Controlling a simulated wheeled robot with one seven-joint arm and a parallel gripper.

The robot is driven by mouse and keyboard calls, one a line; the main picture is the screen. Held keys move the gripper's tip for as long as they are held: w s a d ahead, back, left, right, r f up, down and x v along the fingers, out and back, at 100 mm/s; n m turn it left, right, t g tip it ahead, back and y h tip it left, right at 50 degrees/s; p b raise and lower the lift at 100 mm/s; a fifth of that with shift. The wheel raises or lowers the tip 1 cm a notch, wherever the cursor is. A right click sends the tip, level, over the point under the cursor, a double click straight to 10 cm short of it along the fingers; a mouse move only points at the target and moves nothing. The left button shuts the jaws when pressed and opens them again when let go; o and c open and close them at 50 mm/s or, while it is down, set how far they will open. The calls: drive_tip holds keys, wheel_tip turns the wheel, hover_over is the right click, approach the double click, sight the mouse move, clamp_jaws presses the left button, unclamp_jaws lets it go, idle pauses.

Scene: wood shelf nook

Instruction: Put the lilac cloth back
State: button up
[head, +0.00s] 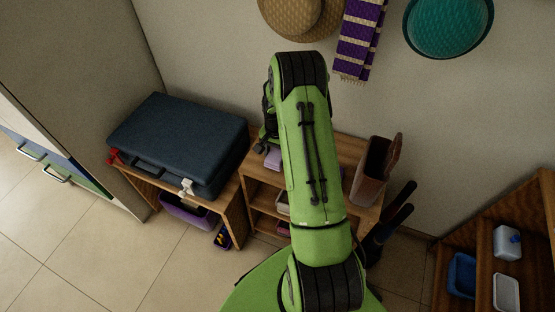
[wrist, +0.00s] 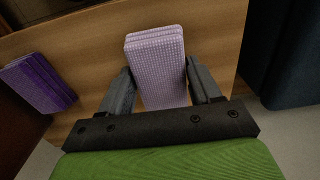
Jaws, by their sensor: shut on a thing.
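The lilac cloth (wrist: 157,65) is a folded, woven-looking block in the middle of the wrist view. My gripper (wrist: 162,88) has one finger on each side of it and is shut on it. A wooden surface lies behind the cloth; I cannot tell whether the two touch. In the head view, a small part of the lilac cloth (head: 273,158) shows at the left part of the low shelf unit's top (head: 345,150). My gripper (head: 262,147) is there too, partly hidden by my green arm.
A folded purple cloth (wrist: 38,82) lies left in the wrist view. In the head view, a blue suitcase (head: 180,140) lies on the left bench, a brown container (head: 371,172) stands on the unit's right end, and a purple striped scarf (head: 360,38) hangs between hats.

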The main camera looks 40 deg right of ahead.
drive_tip(key=shift+f+b, duration=0.35)
drive_tip(key=shift+f, duration=0.95)
drive_tip(key=o, duration=1)
drive_tip(key=shift+r, duration=0.1)
wheel_tip(320, 180, up, 13)
drive_tip(key=p, duration=0.4)
wheel_tip(320, 180, up, 12)
drive_tip(key=n+t, duration=0.2)
drive_tip(key=n, duration=0.2)
hover_over(275, 154)
drive_tip(key=s+a, duration=0.3)
drive_tip(key=a, duration=0.4)
drive_tip(key=s+a+r+n+t, duration=0.1)
drive_tip(key=s+a+r+n, duration=0.1)
drive_tip(key=s, duration=0.4)
drive_tip(key=s+a+r+n+t, duration=0.1)
drive_tip(key=s+a+r+n, duration=0.2)
drive_tip(key=s+a+r, duration=0.2)
drive_tip(key=s+a+r+n+t, duration=0.1)
drive_tip(key=s+a+r+n, duration=0.2)
drive_tip(key=s, duration=0.6)
drive_tip(key=shift+a+r+t, duration=0.15)
drive_tip(key=shift+a, duration=0.4)
drive_tip(key=shift+a+r+t, duration=0.15)
drive_tip(key=shift+a, duration=0.35)
